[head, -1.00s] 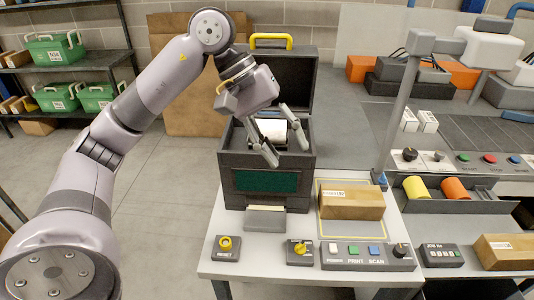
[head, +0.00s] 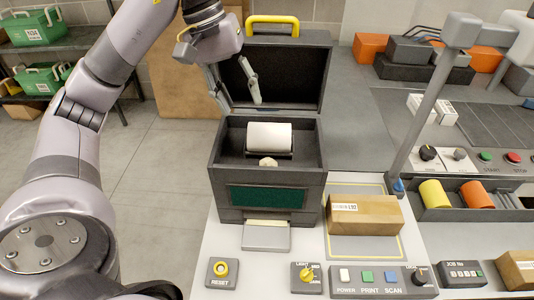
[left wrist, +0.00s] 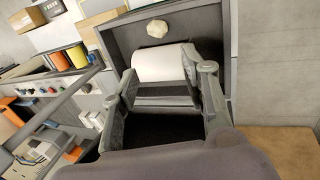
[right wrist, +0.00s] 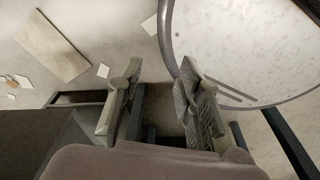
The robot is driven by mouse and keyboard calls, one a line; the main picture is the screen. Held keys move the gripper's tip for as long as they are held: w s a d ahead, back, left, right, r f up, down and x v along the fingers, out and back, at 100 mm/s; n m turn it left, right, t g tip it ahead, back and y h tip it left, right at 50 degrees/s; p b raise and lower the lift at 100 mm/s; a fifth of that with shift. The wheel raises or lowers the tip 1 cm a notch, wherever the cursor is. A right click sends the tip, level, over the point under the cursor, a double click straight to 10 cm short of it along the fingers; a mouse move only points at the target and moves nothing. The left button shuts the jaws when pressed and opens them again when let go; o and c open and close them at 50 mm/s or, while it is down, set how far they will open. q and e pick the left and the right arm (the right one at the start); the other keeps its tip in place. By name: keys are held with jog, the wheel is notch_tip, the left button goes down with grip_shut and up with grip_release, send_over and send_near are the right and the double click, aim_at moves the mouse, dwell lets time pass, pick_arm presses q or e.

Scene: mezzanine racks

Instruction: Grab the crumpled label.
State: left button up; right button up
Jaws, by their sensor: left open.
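The crumpled label (head: 267,161) is a small off-white wad inside the open dark printer (head: 222,150), just in front of the white roll (head: 269,136). It also shows in the left wrist view (left wrist: 157,28), beside the roll (left wrist: 162,62) and near the printer wall. My left gripper (head: 243,104) is open and empty, above and behind the roll in the head view, in front of the raised lid. In the left wrist view its spread fingers (left wrist: 168,74) frame the roll, with the label beyond them. My right gripper (right wrist: 160,68) has its fingers apart with nothing between them, away from the printer.
The raised lid (head: 290,72) with a yellow handle stands behind the printer bay. A cardboard box (head: 365,215) lies right of the printer. Buttons and knobs, including RESET (head: 221,272) and a control panel (head: 383,282), line the table's front. A post rises at right.

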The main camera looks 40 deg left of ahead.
pick_arm(q)
send_near(265, 160)
jog(key=p+x, duration=0.1)
jog(key=x, duration=0.3)
jog(key=shift+w, duration=0.15)
jog(key=shift+f, duration=0.3)
jog(key=shift+d+f+p, duration=0.25)
jog(key=shift+f+p, duration=0.1)
jog(key=p+x, duration=0.2)
jog(key=x, duration=0.2)
jog(key=shift+f, duration=0.3)
jog(key=shift+d, duration=0.1)
pick_arm(e)
jog(key=r, duration=0.1)
jog(key=s+r, duration=0.1)
jog(key=r, duration=0.1)
jog(key=shift+s+d+r, duration=0.25)
jog(key=shift+s+d, duration=0.05)
jog(key=shift+d, duration=0.1)
pick_arm(q)
jog(key=shift+c, duration=0.2)
jog(key=c, duration=0.4)
pick_arm(e)
jog(key=shift+d, duration=0.15)
